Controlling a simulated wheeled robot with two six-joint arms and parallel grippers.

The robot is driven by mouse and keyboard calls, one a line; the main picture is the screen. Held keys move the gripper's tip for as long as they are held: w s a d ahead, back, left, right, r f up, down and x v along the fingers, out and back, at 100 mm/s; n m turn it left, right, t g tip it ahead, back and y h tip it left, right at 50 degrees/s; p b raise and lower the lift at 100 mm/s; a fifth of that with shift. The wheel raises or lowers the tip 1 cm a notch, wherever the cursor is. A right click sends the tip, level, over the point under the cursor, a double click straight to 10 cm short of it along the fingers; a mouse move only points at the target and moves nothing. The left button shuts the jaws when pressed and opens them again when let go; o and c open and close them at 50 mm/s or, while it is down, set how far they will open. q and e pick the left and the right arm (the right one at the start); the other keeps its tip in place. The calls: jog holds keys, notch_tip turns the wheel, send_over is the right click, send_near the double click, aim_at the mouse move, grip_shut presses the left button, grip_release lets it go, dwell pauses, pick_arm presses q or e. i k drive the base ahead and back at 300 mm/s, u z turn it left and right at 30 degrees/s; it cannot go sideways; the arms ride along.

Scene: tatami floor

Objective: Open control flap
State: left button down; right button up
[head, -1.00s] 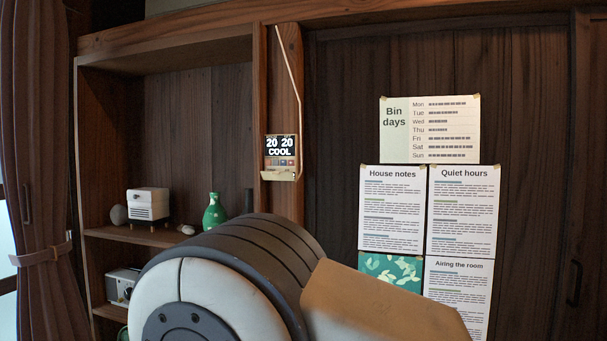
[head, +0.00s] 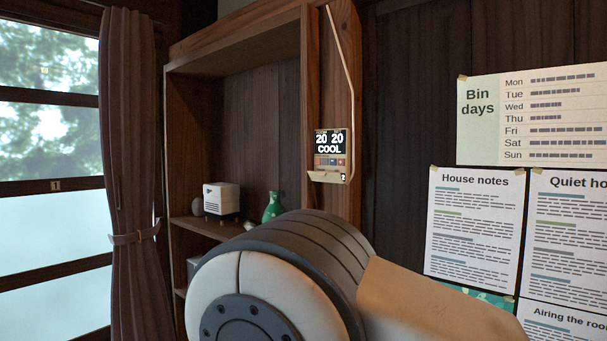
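The control panel (head: 331,143) is a small unit on the wooden post right of the shelf. Its dark display reads "20 20 COOL". Under the display is a row of small coloured buttons (head: 331,162). The tan flap (head: 327,177) at the panel's lower edge sticks out like a small ledge, hinged down below the exposed buttons. Neither of my grippers is in view. A large white and dark arm joint of mine, with a tan link, fills the lower middle, below the panel and apart from it in the picture.
A wooden shelf (head: 182,130) left of the post holds a white box-shaped device (head: 221,198) and a green vase (head: 272,206). A brown curtain (head: 130,180) and a bright window (head: 50,150) are at the left. Paper notices, including "House notes" (head: 474,230), hang on the dark wall at the right.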

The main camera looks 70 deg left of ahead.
aim_at(317, 176)
jog(key=u, duration=0.85)
jog(key=i, duration=0.8)
jog(key=u, duration=0.9)
